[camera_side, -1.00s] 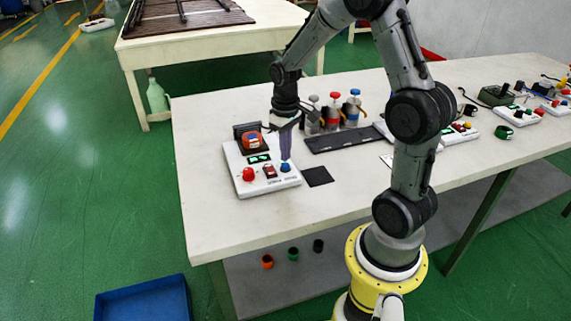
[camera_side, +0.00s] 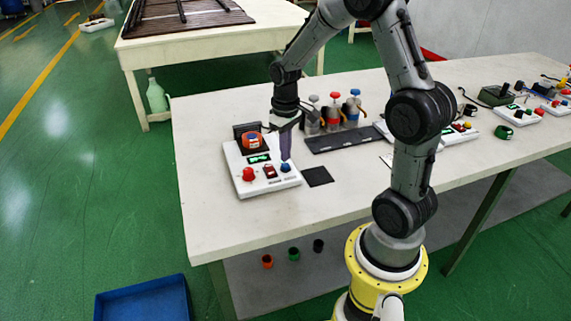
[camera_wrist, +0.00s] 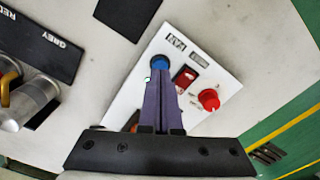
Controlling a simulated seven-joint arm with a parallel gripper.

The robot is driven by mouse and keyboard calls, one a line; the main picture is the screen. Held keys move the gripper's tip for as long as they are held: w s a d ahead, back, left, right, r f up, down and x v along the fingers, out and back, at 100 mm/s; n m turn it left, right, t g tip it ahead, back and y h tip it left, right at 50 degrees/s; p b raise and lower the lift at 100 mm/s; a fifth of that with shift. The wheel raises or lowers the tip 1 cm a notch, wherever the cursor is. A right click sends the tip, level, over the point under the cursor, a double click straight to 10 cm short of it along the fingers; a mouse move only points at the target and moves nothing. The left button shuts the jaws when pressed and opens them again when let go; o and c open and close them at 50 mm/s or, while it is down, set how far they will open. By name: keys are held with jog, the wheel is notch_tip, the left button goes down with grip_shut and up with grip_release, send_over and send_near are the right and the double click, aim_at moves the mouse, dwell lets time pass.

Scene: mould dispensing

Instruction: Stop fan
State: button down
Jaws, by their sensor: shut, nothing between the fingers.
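The white control box (camera_side: 268,189) stands on the white table near its left end. It carries a red knob (camera_side: 248,174), a dark red rocker switch (camera_side: 269,171), a blue knob (camera_side: 285,167) and a lit green display (camera_side: 259,158). An orange-red round item (camera_side: 251,140) sits on a black holder at its back. My gripper (camera_side: 286,156) is shut and points down at the blue knob. In the wrist view the tips of my gripper (camera_wrist: 159,76) are at the blue knob (camera_wrist: 160,62), partly covering it; contact cannot be told. The red knob (camera_wrist: 208,99) and switch (camera_wrist: 185,77) show to the right.
Grey, red and blue-topped dispensers (camera_side: 334,112) stand behind a dark labelled strip (camera_side: 344,138). A black square pad (camera_side: 318,176) lies right of the box. More control boxes (camera_side: 517,116) stand at the right. The table front is clear.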

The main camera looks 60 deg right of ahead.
aim_at(285, 165)
jog(key=shift+f, duration=1)
dwell(0.3)
notch_tip(285, 165, up, 11)
dwell(1.4)
dwell(0.5)
